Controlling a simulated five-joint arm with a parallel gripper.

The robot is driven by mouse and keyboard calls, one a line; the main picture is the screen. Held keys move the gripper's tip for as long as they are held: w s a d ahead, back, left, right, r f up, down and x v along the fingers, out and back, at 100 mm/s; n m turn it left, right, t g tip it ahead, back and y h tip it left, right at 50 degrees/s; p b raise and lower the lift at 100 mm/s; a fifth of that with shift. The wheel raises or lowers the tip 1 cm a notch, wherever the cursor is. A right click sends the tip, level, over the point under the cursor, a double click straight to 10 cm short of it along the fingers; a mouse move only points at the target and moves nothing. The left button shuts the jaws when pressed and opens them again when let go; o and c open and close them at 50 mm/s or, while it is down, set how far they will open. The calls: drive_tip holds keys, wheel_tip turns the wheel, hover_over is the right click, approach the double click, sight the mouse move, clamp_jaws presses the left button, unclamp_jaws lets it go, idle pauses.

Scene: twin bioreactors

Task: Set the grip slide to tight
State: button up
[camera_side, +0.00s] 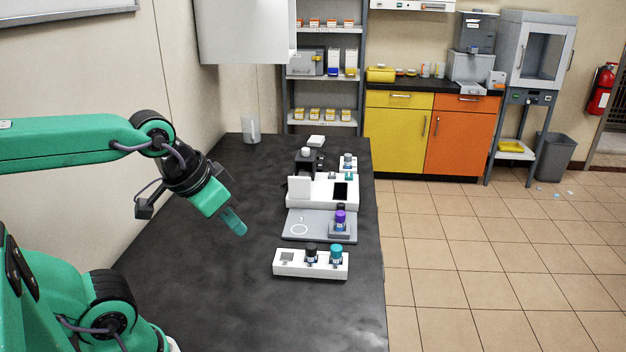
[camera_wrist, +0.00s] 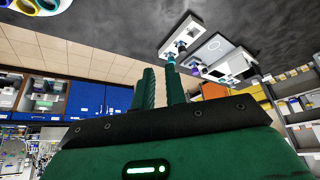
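My gripper (camera_side: 234,222) hangs in the air left of the bench items in the side view, with teal fingers pointing down and right. In the wrist view its fingers (camera_wrist: 160,85) stand a little apart with a narrow pale strip between them, and I see nothing held. The green housing below them carries a dark slot with a lit white-green bar (camera_wrist: 147,169). I cannot tell whether this is the grip slide. No slide marked tight is readable in either view.
On the dark bench (camera_side: 220,300) stand a white vial rack (camera_side: 312,270) with dark-capped and teal-capped vials, a grey tray (camera_side: 305,232) with a purple-capped vial, and a white device (camera_side: 322,193). A glass beaker (camera_side: 251,130) stands at the back. The bench below my gripper is clear.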

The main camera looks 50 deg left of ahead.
drive_tip(key=shift+w+r, duration=0.15)
clamp_jaws()
drive_tip(key=w+a+r+n+g, duration=0.1)
drive_tip(key=w+a+r+n, duration=0.15)
drive_tip(key=w, duration=0.85)
drive_tip(key=w+a+r+n, duration=0.1)
drive_tip(key=w+a, duration=0.2)
drive_tip(key=w, duration=0.8)
drive_tip(key=w+a+f+n, duration=0.1)
drive_tip(key=w+a+f, duration=0.4)
drive_tip(key=w+f, duration=0.2)
drive_tip(key=w+a+f+n+g+y, duration=0.1)
drive_tip(key=w+a+f, duration=0.5)
drive_tip(key=w, duration=0.5)
drive_tip(key=shift+x, duration=1.2)
drive_tip(key=shift+s+d+f, duration=0.1)
drive_tip(key=shift+s+d, duration=0.05)
drive_tip(key=shift+a+x, duration=0.2)
drive_tip(key=shift+x, duration=2.25)
drive_tip(key=shift+a+x, duration=0.2)
drive_tip(key=shift+x, duration=2.25)
